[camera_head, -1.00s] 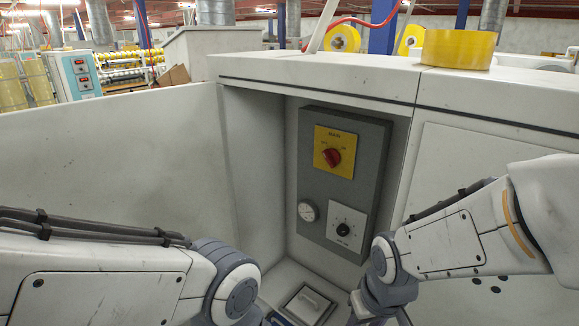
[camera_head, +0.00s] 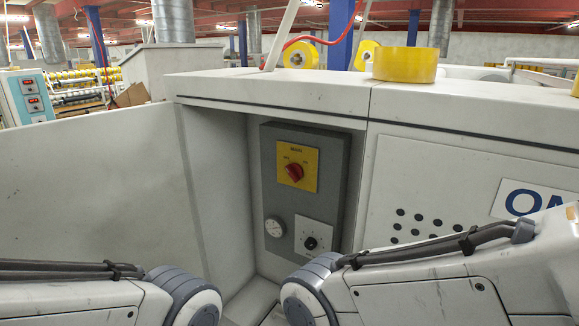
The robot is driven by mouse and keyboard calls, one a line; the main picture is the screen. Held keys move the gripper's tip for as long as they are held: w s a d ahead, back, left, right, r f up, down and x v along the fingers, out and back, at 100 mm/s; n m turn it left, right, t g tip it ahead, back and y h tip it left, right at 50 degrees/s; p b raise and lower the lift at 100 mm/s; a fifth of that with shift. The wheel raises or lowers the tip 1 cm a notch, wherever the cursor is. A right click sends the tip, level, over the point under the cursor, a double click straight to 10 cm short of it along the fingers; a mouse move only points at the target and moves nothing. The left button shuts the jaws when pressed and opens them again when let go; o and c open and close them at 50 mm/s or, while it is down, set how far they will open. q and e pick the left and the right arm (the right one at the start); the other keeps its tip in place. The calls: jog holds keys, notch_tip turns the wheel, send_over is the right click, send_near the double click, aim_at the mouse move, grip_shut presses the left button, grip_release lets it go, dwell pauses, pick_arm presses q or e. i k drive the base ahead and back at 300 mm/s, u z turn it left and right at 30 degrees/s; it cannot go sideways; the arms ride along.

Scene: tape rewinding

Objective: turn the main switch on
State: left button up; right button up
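The main switch is a red rotary knob (camera_head: 293,172) on a yellow plate (camera_head: 308,161), near the top of a grey panel (camera_head: 269,202) inside a recess of the white machine. The knob sits tilted on its plate; the small labels around it are too blurred to read. My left arm comes in at the lower left and my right arm at the lower right, both below the panel. Both grippers are outside the view, so their fingers are hidden. Neither visible arm part touches the knob.
Below the knob are a round gauge (camera_head: 274,226) and a black dial (camera_head: 310,243). A yellow tape roll (camera_head: 405,64) rests on the machine's top (camera_head: 290,90). The space before the panel is open.

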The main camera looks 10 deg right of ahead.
aim_at(294, 170)
jog(key=z, duration=1.8)
jog(key=k, duration=1.2)
jog(key=u, duration=1.65)
jog(key=i, duration=0.5)
jog(key=z, duration=0.05)
